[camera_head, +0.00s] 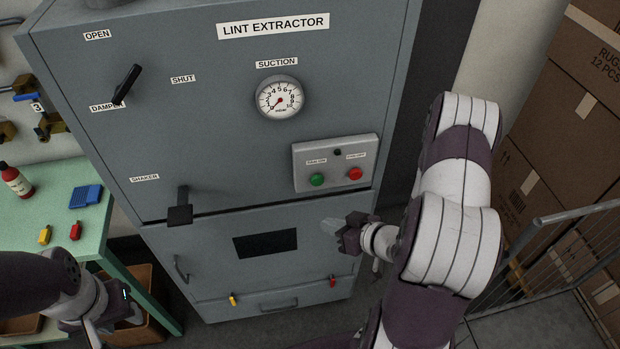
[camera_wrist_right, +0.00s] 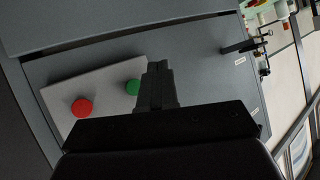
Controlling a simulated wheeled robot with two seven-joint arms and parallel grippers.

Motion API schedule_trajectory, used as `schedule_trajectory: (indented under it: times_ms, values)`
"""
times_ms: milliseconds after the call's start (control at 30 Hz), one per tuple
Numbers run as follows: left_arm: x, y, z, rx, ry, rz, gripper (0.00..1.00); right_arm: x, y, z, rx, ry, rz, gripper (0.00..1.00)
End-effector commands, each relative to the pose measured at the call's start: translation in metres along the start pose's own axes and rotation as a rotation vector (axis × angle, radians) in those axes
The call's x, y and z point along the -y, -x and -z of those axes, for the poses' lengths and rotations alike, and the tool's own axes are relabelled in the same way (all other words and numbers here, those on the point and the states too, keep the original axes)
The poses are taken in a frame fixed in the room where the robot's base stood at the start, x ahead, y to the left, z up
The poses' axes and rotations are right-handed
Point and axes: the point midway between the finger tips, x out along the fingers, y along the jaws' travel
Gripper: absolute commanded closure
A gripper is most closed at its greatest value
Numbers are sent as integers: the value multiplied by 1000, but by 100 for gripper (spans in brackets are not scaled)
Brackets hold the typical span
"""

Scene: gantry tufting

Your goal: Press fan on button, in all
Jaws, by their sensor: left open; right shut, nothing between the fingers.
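The green fan on button (camera_head: 317,180) sits on a pale control box (camera_head: 335,148) at the right of the grey lint extractor (camera_head: 220,130). A red button (camera_head: 354,174) is to its right. In the right wrist view the green button (camera_wrist_right: 133,87) shows just left of my fingertips and the red button (camera_wrist_right: 82,107) is further left. My right gripper (camera_head: 335,229) is shut and empty, below the control box and apart from the buttons; its fingers (camera_wrist_right: 156,80) also show in the right wrist view. My left gripper (camera_head: 115,318) is open at the lower left, far from the box.
A suction gauge (camera_head: 280,98) reads near its low end. A damper lever (camera_head: 126,84) and shaker handle (camera_head: 181,207) stick out of the cabinet. A green bench (camera_head: 60,210) stands left. A metal rail (camera_head: 560,220) and cardboard boxes (camera_head: 570,110) are at right.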

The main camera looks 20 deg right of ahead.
Motion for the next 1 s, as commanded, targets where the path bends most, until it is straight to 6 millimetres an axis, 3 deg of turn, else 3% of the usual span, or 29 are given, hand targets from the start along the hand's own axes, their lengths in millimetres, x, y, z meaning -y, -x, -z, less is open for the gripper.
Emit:
schedule_trajectory:
  times_ms: [467, 1000]
  values:
    - [0, 0, 0, -1, 0, 0, 57, -3, -3, 7, -21, 0, -1, 100]
    - [0, -6, 0, -1, 0, 0, 57, -39, -52, 44, -21, 1, -1, 100]
